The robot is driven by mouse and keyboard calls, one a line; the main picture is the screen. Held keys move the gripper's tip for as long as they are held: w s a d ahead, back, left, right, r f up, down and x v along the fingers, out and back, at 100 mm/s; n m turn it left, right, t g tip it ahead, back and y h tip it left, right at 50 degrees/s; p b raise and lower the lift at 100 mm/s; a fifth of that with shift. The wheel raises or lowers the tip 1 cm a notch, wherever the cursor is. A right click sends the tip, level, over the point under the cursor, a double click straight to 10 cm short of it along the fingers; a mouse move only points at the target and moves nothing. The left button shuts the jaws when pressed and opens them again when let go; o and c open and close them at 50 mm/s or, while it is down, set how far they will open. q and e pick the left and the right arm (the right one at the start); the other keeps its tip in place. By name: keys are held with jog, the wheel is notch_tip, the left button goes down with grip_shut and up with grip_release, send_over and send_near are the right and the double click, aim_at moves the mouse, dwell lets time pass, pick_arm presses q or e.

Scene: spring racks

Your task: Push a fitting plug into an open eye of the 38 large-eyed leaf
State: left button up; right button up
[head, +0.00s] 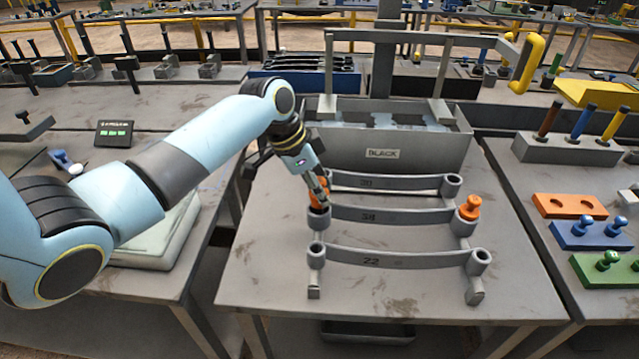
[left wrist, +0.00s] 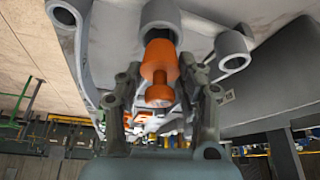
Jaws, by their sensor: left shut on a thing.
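The 38 leaf (head: 385,215) is the middle one of three grey leaves on the rack, with a large eye at each end. An orange plug (head: 469,207) stands in its right eye (head: 463,226). My left gripper (head: 319,194) is shut on another orange plug (head: 317,187) at the left eye (head: 318,219). In the left wrist view this plug (left wrist: 158,62) lies between my fingers (left wrist: 165,90), its far end at the mouth of a grey eye (left wrist: 160,14). How deep it sits is hidden. My right gripper is not in view.
The 22 leaf (head: 400,260) lies in front and another leaf (head: 400,183) behind, their eyes open. A grey bin marked BLACK (head: 430,155) stands behind.

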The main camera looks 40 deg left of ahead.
pick_arm(q)
jog(key=shift+f, duration=0.1)
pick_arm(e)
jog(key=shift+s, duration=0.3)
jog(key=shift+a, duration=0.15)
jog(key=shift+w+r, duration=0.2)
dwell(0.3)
pick_arm(q)
jog(key=shift+p, duration=0.45)
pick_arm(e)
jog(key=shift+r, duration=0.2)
pick_arm(q)
jog(key=shift+p, duration=0.3)
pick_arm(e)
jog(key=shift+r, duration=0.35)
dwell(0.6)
pick_arm(q)
jog(key=shift+f+b, duration=0.6)
jog(key=shift+f, duration=0.4)
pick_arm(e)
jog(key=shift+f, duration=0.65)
pick_arm(q)
jog(key=o, duration=1.1)
jog(key=shift+c, duration=0.2)
